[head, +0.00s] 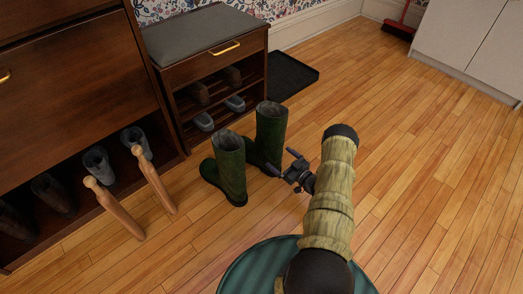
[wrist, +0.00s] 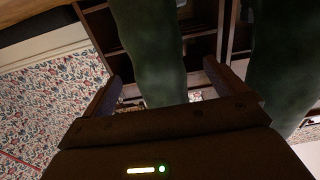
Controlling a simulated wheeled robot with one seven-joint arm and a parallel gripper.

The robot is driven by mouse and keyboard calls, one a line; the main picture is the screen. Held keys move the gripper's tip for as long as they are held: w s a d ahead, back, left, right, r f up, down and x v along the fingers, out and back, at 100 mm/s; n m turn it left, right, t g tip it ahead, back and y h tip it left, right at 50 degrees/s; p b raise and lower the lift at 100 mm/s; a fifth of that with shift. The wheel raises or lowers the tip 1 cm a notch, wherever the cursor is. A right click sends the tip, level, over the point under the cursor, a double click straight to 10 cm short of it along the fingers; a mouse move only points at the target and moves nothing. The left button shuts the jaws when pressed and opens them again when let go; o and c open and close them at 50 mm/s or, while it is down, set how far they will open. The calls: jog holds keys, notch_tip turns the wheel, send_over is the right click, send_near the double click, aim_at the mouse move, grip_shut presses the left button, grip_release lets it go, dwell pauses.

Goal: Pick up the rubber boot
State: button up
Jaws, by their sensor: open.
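Two dark green rubber boots stand upright side by side on the wood floor in the head view. The rear right boot (head: 270,132) is closest to my gripper (head: 281,160). The front left boot (head: 230,166) stands a little nearer to me. My gripper is open, low beside the rear boot's right side. In the wrist view, one green boot shaft (wrist: 150,45) shows between the two fingers of my gripper (wrist: 161,75), and the other boot (wrist: 284,60) is off to the right. I cannot tell whether a finger touches the boot.
A cushioned bench (head: 213,38) with shoes on its shelves stands behind the boots. A brown cabinet (head: 80,90) is at left, with two wooden pegs (head: 155,180) leaning out in front. A black tray (head: 291,77) lies behind. The floor at right is clear.

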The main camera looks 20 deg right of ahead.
aim_at(271, 150)
jog(key=shift+w+a, duration=0.2)
jog(key=shift+w, duration=0.35)
jog(key=shift+w+a+f+b, duration=0.1)
jog(key=shift+w+a+b, duration=0.05)
jog(key=shift+w+b, duration=0.35)
jog(key=b+x, duration=0.3)
jog(key=x, duration=0.1)
jog(key=shift+w+r, duration=0.1)
jog(key=shift+r, duration=0.25)
jog(key=c, duration=1.7)
